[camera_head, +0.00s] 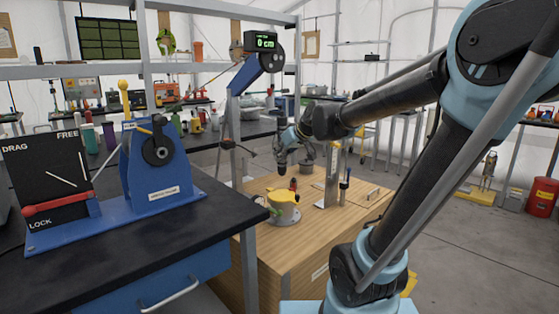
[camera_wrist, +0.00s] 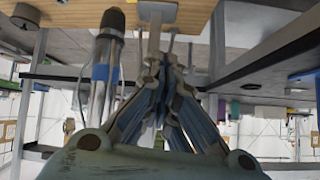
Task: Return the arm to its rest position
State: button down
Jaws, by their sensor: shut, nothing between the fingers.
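My arm reaches from the right of the head view across to the wooden bench (camera_head: 270,184). My gripper (camera_head: 282,168) hangs fingers-down above the bench top, behind a pot with a yellow top (camera_head: 282,198). It looks apart from the pot. In the wrist view my gripper (camera_wrist: 163,62) shows its two fingers together with nothing held. That view is upside down, with the wooden surface (camera_wrist: 85,12) along its top edge and a clear cylinder with a blue band (camera_wrist: 101,72) beside the fingers.
A blue winch-like device (camera_head: 160,165) and a DRAG/FREE/LOCK panel (camera_head: 48,175) stand on the black bench (camera_head: 150,235) at left. An upright metal plate (camera_head: 332,175) stands right of my gripper. A red canister (camera_head: 542,195) is at far right. Open floor (camera_head: 470,250) lies right.

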jog(key=s+d+f+m+g+h, duration=0.2)
jog(key=s+d+f+m+h, duration=0.1)
jog(key=s+d+f, duration=0.6)
jog(key=s+d+f+m+g+h, duration=0.3)
jog(key=s+d+f, duration=0.7)
jog(key=s, duration=0.7)
jog(key=shift+d, duration=0.6)
jog(key=shift+s, duration=0.1)
